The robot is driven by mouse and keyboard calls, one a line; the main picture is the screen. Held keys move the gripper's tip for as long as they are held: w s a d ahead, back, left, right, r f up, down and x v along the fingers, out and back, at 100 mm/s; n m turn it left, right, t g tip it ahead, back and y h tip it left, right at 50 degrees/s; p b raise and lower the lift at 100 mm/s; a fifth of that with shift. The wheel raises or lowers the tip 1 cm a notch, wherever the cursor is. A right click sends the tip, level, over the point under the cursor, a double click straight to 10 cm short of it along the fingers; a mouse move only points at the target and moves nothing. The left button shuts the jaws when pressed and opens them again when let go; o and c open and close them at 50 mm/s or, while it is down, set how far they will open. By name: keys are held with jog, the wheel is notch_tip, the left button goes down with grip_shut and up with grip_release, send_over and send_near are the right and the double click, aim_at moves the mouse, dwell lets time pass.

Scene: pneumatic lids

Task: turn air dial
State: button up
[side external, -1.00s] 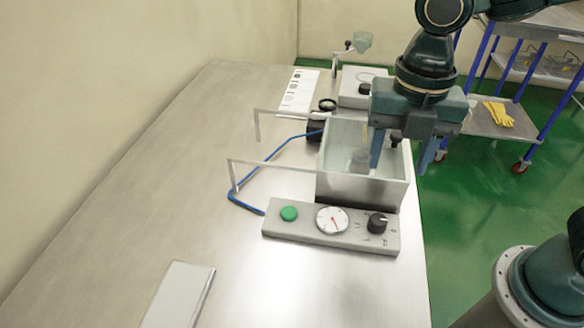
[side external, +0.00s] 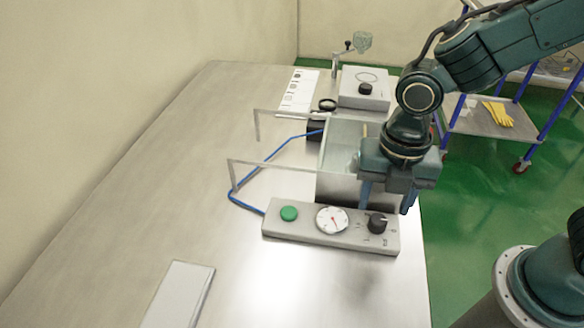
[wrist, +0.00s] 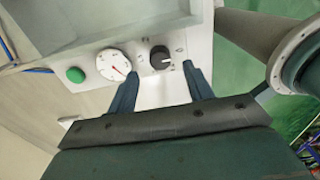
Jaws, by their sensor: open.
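The air dial is a black knob (side external: 377,222) at the right end of a grey control panel (side external: 290,233). In the wrist view the knob (wrist: 160,57) sits on the panel beyond my fingertips, roughly between their lines, with marks around it. A white gauge with a red needle (side external: 332,219) is to its left, and a green button (side external: 289,214) is further left. My gripper (side external: 385,200) is open and empty, pointing down just above and behind the knob. In the wrist view its two fingers (wrist: 160,83) stand apart, and nothing shows between them except panel and table.
A metal box with glassy walls (side external: 345,150) stands behind the panel, partly hidden by my gripper. A second box with a black knob (side external: 364,88) is behind. The front left table is mostly clear.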

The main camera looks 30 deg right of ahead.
aim_at(379, 219)
jog(key=shift+f, duration=2.15)
jog(key=c, duration=1)
